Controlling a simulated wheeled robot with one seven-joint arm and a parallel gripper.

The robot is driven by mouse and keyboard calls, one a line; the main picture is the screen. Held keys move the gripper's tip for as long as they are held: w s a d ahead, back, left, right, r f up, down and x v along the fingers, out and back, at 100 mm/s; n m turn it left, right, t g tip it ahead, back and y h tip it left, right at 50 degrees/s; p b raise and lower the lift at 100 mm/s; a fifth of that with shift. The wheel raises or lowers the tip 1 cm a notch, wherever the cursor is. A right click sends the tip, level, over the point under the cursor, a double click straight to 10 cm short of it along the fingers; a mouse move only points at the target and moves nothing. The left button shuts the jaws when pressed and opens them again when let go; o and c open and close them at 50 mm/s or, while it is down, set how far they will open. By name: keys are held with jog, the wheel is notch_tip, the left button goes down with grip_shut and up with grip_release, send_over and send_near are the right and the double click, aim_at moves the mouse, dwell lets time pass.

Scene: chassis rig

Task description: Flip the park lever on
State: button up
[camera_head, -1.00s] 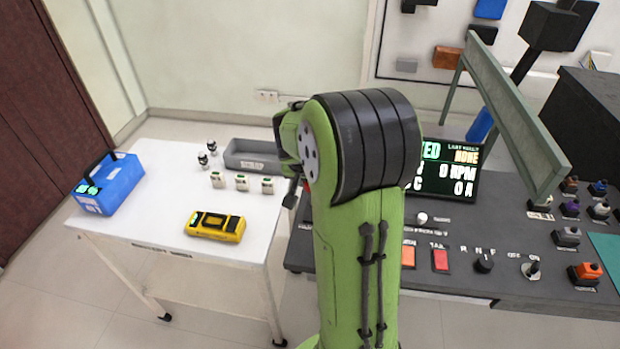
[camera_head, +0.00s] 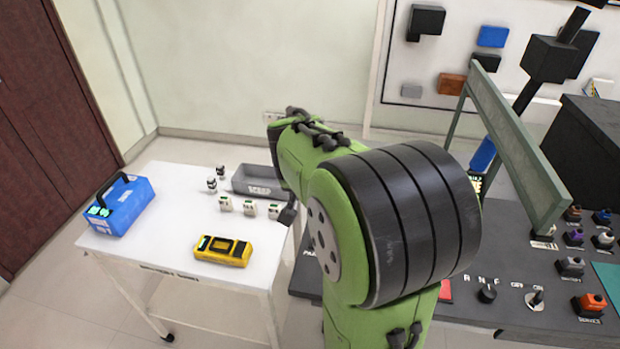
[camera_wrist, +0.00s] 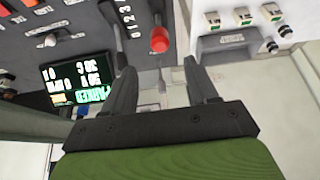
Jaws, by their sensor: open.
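A red-capped control (camera_wrist: 160,40), which looks like the park lever, stands near the edge of the dark console (camera_wrist: 85,15) in the wrist view. Its position, on or off, cannot be told. A "PARK" label shows at the console's left edge in the head view, but my arm hides the control there. My gripper (camera_wrist: 156,70) is open and empty. Its two fingers point toward the red cap, which appears between and beyond the fingertips, apart from them. The screen (camera_wrist: 78,80) shows green text that appears to read "PARKED".
A dark lever (camera_wrist: 113,35) beside a numbered scale stands close to the red cap, near one finger. A white cart (camera_head: 180,245) left of the console holds a blue case (camera_head: 117,205), a yellow meter (camera_head: 222,250) and a grey bin (camera_head: 258,181). A grey-green frame (camera_head: 515,145) rises over the console.

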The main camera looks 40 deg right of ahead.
jog(key=v, duration=0.5)
jog(key=shift+p, duration=0.4)
jog(key=s+a+r+n+t+y+p, duration=0.1)
jog(key=s+a+n+y, duration=0.3)
jog(key=s+a+n, duration=0.6)
jog(key=s+a+t+p, duration=0.1)
jog(key=s+a, duration=0.2)
jog(key=a, duration=0.4)
jog(key=shift+s+a+r, duration=0.3)
jog(key=shift+s+a, duration=0.05)
jog(key=shift+a, duration=0.05)
